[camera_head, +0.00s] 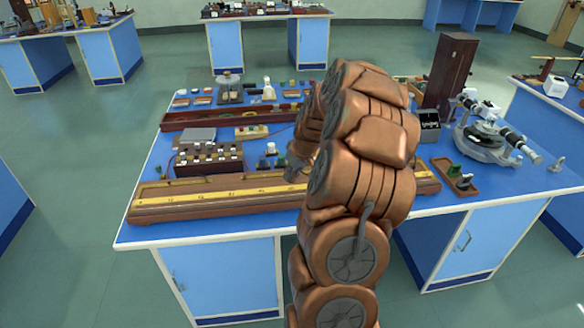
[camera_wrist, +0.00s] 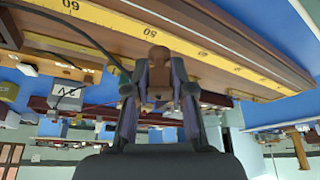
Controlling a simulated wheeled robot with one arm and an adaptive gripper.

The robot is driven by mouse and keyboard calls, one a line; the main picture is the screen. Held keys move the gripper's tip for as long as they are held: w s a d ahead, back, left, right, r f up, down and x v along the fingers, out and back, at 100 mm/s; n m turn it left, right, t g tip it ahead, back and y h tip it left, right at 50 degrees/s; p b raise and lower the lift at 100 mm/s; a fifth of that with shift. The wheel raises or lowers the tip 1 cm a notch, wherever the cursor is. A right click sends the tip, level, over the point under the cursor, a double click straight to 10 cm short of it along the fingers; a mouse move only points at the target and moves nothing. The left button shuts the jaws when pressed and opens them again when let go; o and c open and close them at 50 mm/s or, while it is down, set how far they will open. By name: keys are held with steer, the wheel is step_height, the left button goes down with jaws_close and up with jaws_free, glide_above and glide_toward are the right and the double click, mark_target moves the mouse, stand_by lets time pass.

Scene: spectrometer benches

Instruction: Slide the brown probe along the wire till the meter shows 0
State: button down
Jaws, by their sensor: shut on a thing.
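The brown probe (camera_wrist: 157,56) is between the two fingers of my gripper (camera_wrist: 158,86) in the wrist view, which looks upside down. My gripper is shut on it. No meter reading is legible.
Behind the board are a box with several terminals (camera_head: 208,162) and a grey box (camera_head: 196,135). A dark cable (camera_wrist: 95,40) passes left of the probe in the wrist view. A spectrometer (camera_head: 490,140) and a tall brown box (camera_head: 452,70) stand on the right.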

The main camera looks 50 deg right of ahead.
mark_target(294, 182)
steer(key=shift+f+p, duration=0.4)
steer(key=shift+f, duration=1.9)
steer(key=shift+d+f+b, duration=0.1)
steer(key=shift+f+b, duration=0.25)
steer(key=shift+f, duration=0.05)
steer(key=shift+f+b, duration=0.25)
steer(key=shift+b, duration=0.15)
steer(key=shift+f+b, duration=0.15)
steer(key=shift+b, duration=0.3)
steer(key=shift+s+a+f, duration=0.2)
steer(key=shift+a+f, duration=0.05)
steer(key=shift+a, duration=0.05)
stand_by(2.2)
steer(key=c, duration=1.2)
jaws_free()
steer(key=shift+w+d, duration=0.1)
steer(key=o, duration=0.3)
steer(key=shift+r, duration=0.15)
steer(key=shift+d, duration=0.1)
steer(key=shift+r, duration=0.15)
